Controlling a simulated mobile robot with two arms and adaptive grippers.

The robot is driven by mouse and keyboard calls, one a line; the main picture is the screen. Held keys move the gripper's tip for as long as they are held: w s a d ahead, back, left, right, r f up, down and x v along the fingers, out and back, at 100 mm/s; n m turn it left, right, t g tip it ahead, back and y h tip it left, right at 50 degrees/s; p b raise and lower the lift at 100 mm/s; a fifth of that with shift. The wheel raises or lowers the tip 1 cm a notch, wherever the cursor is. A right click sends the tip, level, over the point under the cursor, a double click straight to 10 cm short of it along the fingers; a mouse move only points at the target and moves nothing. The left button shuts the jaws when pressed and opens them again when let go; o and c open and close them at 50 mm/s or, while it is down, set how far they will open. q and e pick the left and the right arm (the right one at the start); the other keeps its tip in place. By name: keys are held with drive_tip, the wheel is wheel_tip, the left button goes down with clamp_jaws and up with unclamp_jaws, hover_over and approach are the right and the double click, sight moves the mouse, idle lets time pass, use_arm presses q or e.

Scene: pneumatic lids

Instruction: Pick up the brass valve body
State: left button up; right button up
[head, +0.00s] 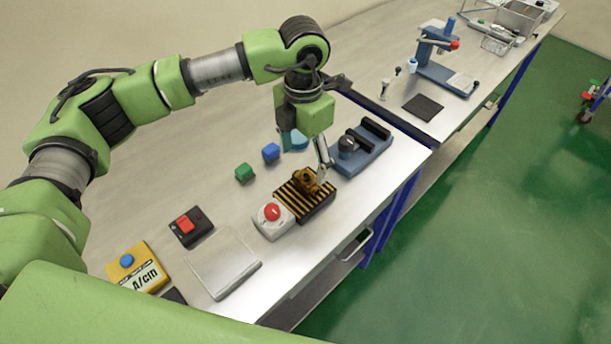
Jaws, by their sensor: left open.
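The brass valve body (306,180) is a small, dark golden piece on a black-and-yellow striped block (318,206) on the workbench. My left gripper (307,158) points down from above, its fingers just over and behind the brass piece. It is open. One grey finger shows at the right of the brass piece; whether it touches the piece I cannot tell. My right gripper is not in the picture.
A grey box with a red button (272,214) stands just left of the striped block. A blue fixture (364,148) stands to its right. A clear tray (224,263) lies at the front left.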

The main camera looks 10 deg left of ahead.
sight(306, 175)
use_arm(q)
drive_tip(key=shift+w+f+p, duration=0.2)
drive_tip(key=shift+f+p, duration=0.2)
drive_tip(key=shift+f, duration=0.65)
wheel_tip(306, 175, down, 4)
drive_tip(key=shift+d+f+p, duration=0.1)
drive_tip(key=shift+d+p, duration=0.05)
drive_tip(key=shift+p, duration=1.05)
drive_tip(key=shift+f, duration=0.25)
drive_tip(key=c, duration=1.6)
drive_tip(key=shift+o, duration=0.2)
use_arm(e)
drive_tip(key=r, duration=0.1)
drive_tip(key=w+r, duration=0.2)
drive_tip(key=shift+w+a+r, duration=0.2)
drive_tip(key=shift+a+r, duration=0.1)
